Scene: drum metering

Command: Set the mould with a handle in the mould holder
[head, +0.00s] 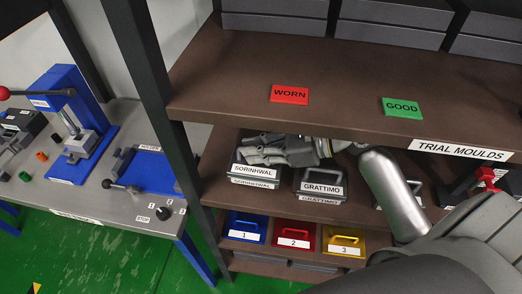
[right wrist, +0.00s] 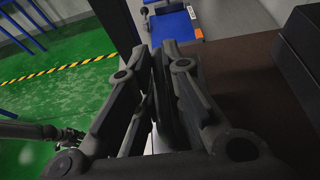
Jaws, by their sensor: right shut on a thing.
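My right gripper (head: 268,152) reaches in from the right onto the middle shelf, at the mould labelled SORINHWAL (head: 254,172). In the right wrist view my right gripper (right wrist: 163,60) is closed around a dark, thin part, which looks like the mould's handle; the fingers hide most of it. A mould labelled GRATTIMO (head: 320,186), with a handle, stands just to the right.
The shelf above bears a red WORN plate (head: 290,95) and a green GOOD plate (head: 402,107). A dark shelf post (head: 160,110) stands between shelf and bench. A blue press (head: 75,130) stands on the bench.

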